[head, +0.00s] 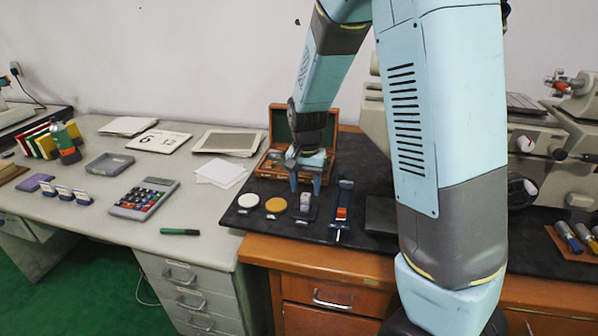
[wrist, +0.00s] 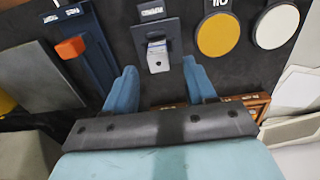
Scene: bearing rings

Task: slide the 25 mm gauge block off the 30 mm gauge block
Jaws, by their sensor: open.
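The gauge blocks show as one small grey metal block or stack (wrist: 158,58) on a dark plate (wrist: 173,28) in the wrist view. In the head view the stack (head: 305,201) stands on the dark mat near the bench's front edge. I cannot tell the 25 mm block from the 30 mm block. My gripper (head: 305,189) is open, with its blue fingers spread just behind and above the blocks. In the wrist view the fingertips (wrist: 160,70) lie to either side of the stack's near end, with nothing between them gripped.
A white disc (head: 247,200) and a yellow disc (head: 276,205) lie left of the blocks. A blue fixture with an orange piece (head: 342,212) stands close on the right. An open wooden case (head: 274,125) is behind my gripper. A dark mat (head: 285,225) lies beneath.

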